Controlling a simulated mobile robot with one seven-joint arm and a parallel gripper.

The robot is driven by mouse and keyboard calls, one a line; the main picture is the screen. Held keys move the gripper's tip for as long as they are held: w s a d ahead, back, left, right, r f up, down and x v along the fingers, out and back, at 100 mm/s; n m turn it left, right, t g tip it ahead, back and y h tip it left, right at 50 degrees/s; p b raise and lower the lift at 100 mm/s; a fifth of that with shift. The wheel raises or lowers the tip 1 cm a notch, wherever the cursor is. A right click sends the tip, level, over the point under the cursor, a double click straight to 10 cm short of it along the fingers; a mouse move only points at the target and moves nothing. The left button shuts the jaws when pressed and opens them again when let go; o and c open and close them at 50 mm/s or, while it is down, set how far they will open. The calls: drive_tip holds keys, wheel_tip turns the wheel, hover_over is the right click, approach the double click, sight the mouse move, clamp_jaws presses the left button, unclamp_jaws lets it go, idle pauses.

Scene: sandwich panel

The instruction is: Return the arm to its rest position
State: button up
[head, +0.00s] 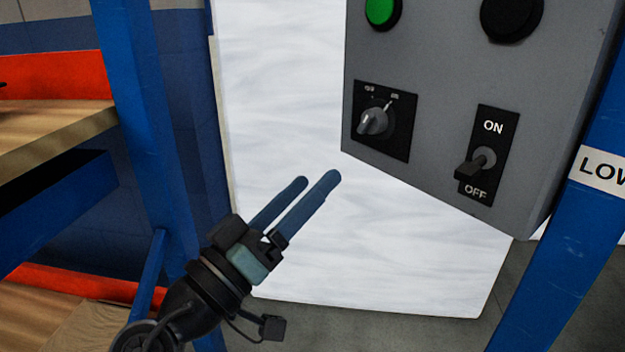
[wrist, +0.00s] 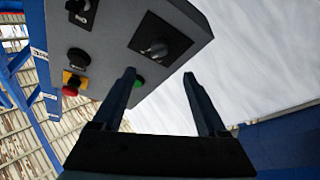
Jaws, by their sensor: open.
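My gripper (head: 318,181) has two long blue fingers and is empty. In the head view it points up and right, in front of the white panel (head: 290,90) and left of the grey control box (head: 430,70). In the wrist view my gripper (wrist: 160,80) shows its fingers apart, with the control box (wrist: 115,50) beyond them. No contact with the box shows. In the head view the box carries a rotary knob (head: 373,121) and an ON/OFF toggle (head: 477,165) whose lever points down-left, toward OFF.
A green button (head: 381,10) and a black knob (head: 510,15) sit higher on the box. Blue rack posts (head: 150,120) stand at left, with a wooden shelf (head: 50,138). Another blue post (head: 570,240) stands at right. The wrist view shows a red button (wrist: 70,90).

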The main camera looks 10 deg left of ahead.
drive_tip(key=d+r+m+t+y+p, duration=0.1)
drive_tip(key=d+r+t+y+p, duration=0.3)
drive_tip(key=r, duration=0.7)
drive_tip(key=s+d+r+n+t+y+b, duration=0.1)
drive_tip(key=s+r+t+y, duration=0.25)
drive_tip(key=s+r, duration=0.4)
drive_tip(key=s+d+r+t+y, duration=0.2)
drive_tip(key=s+r+y, duration=0.2)
drive_tip(key=s+r, duration=0.3)
wheel_tip(320, 180, up, 39)
drive_tip(key=w+p, duration=0.1)
drive_tip(key=p, duration=3.6)
drive_tip(key=shift+w+a+f+p, duration=0.15)
drive_tip(key=shift+w+a+p, duration=0.1)
drive_tip(key=shift+p, duration=0.15)
drive_tip(key=shift+f, duration=0.15)
